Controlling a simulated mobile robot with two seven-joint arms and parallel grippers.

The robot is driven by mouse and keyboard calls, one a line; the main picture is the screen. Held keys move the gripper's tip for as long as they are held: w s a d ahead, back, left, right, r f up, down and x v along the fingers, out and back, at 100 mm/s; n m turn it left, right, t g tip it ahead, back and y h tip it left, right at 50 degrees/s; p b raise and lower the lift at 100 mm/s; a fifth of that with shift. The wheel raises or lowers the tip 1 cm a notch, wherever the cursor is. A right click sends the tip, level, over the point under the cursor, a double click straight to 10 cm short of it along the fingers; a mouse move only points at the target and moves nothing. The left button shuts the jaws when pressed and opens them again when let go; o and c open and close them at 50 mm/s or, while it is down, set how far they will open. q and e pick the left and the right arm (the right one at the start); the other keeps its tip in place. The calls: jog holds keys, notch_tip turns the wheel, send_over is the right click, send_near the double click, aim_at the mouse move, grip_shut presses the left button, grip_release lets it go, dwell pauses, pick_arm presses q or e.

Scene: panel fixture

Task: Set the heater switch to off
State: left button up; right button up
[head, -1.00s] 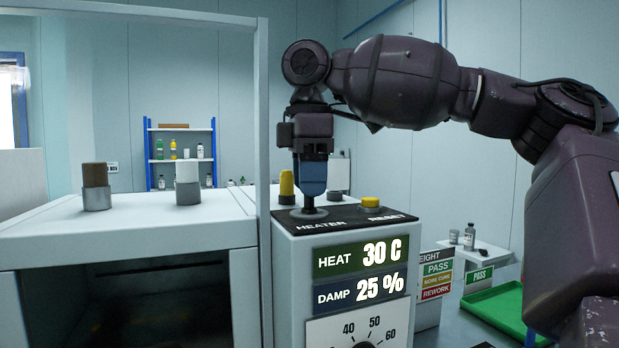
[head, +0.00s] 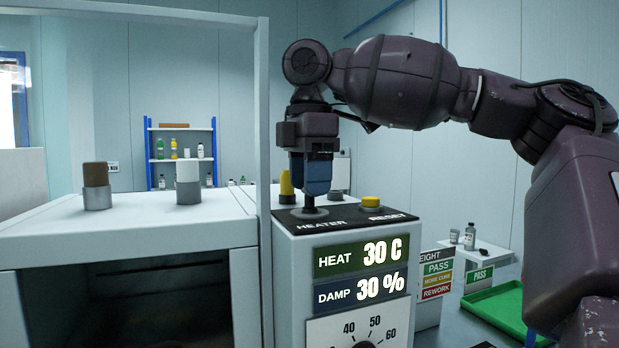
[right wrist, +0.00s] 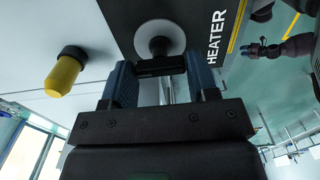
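The heater switch stands on the black HEATER plate on top of the grey control panel (head: 290,260). Its round base (head: 309,213) shows in the head view and in the right wrist view (right wrist: 160,38). My right gripper (head: 311,190) points straight down over it. The switch's setting cannot be read. A small, distant purple arm with what looks like my left gripper (right wrist: 255,49) shows there; its fingers are too small to judge.
A yellow RESET button (head: 371,202) is right of the switch, and a yellow knob (head: 286,183) stands behind. The displays read HEAT 30 C and DAMP 30 %. A pale cabinet (head: 130,235) with two capped posts is at left. A green tray (head: 497,303) lies at lower right.

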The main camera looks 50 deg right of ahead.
jog(key=o, duration=0.4)
jog(key=shift+c, duration=0.2)
notch_tip(320, 180, up, 11)
dwell(0.3)
jog(key=shift+f, duration=0.15)
dwell(0.5)
